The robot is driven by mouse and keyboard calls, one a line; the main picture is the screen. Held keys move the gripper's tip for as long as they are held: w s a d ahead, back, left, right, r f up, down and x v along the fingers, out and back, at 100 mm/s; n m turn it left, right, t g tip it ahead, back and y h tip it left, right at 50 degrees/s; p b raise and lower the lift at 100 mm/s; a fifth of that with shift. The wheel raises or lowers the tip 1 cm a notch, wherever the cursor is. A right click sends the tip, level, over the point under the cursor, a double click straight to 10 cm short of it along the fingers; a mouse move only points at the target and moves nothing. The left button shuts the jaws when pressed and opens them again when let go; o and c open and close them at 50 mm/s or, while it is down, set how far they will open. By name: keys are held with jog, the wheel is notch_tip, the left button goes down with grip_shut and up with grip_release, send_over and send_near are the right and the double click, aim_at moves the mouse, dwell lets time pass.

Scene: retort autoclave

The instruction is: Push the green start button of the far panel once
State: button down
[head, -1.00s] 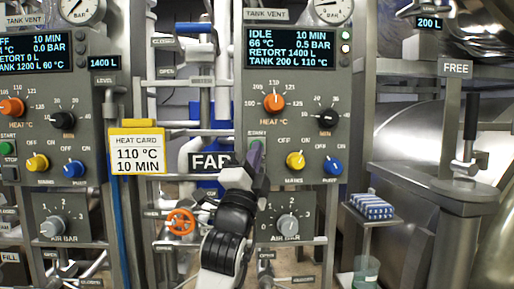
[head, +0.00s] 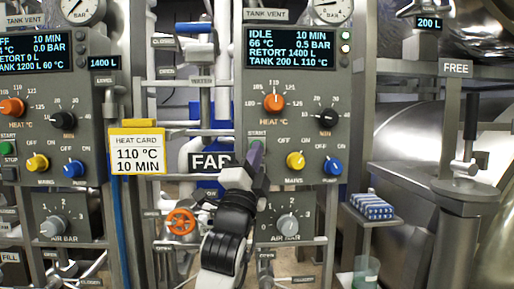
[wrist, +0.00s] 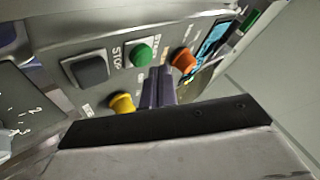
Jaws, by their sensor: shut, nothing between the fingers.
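The far panel (head: 292,210), beside the FAR sign (head: 211,161), stands in the middle of the head view. Its display (head: 290,47) reads IDLE, 10 MIN, 66 °C, 0.5 BAR. My gripper (head: 256,148) is shut and empty in front of the panel's START label and largely hides the button there. In the wrist view the round green start button (wrist: 143,54) shows clear, just beyond and slightly left of my shut fingertips (wrist: 160,72). I cannot tell whether they touch it. The square grey stop button (wrist: 90,69) is to its left.
The orange heat knob (wrist: 184,61) and yellow mains knob (wrist: 121,103) are close to the fingers. A blue knob (head: 333,166) is farther right. A near panel with another green button (head: 7,148) and the heat card (head: 137,152) stand left. A small tray (head: 372,208) is at right.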

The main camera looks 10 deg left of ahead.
jog(key=shift+w, duration=0.15)
dwell(0.3)
jog(key=shift+w+a, duration=0.1)
jog(key=shift+w, duration=0.2)
jog(key=shift+w+a+b, duration=0.25)
jog(key=shift+w+b, duration=0.05)
jog(key=shift+w, duration=0.3)
dwell(0.9)
jog(key=shift+s, duration=0.15)
jog(key=shift+s+d+b, duration=0.3)
jog(key=shift+s+b, duration=0.05)
jog(key=shift+s, duration=0.5)
jog(key=s, duration=0.1)
jog(key=s+d, duration=0.1)
jog(key=s, duration=0.1)
jog(key=s+b, duration=0.1)
jog(key=shift+s+d, duration=0.3)
jog(key=shift+s, duration=0.1)
